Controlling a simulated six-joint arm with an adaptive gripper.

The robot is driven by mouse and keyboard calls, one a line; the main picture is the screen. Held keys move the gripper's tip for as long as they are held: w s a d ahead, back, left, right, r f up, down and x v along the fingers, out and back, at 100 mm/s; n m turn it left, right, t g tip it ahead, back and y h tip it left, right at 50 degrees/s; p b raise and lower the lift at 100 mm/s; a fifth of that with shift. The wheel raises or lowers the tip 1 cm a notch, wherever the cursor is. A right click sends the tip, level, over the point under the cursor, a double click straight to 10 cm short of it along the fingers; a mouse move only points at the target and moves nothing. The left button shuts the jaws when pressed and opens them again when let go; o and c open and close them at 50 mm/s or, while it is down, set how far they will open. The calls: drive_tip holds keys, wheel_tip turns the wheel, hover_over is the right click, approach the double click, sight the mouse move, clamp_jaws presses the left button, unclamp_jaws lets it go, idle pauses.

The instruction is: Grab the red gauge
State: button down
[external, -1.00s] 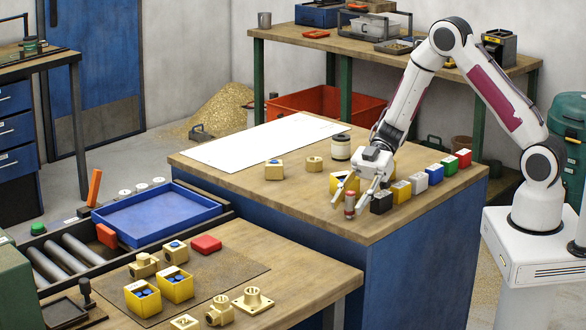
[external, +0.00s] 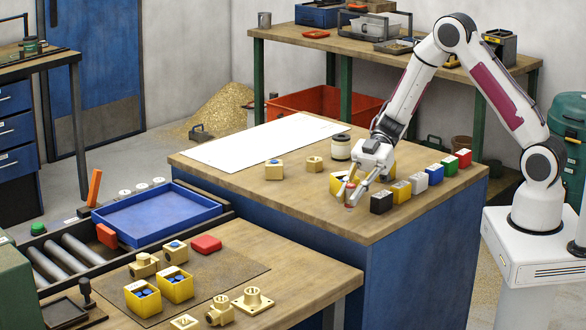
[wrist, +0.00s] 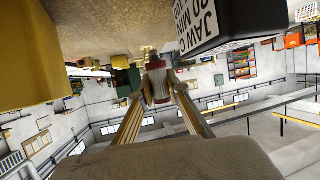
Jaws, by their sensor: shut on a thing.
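The red gauge (external: 350,206) is a small upright cylinder with a red band, near the front of the blue-sided bench (external: 300,205). My gripper (external: 349,198) is shut on it, one finger on each side. In the wrist view, the gauge (wrist: 160,82) shows red and silver-grey between the two fingertips (wrist: 158,94). The fingers hide part of it in the external view. I cannot tell whether it still touches the bench top.
A yellow box (external: 340,183) is close behind my fingers.

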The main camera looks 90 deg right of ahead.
sight(351, 185)
drive_tip(key=shift+r, duration=4.05)
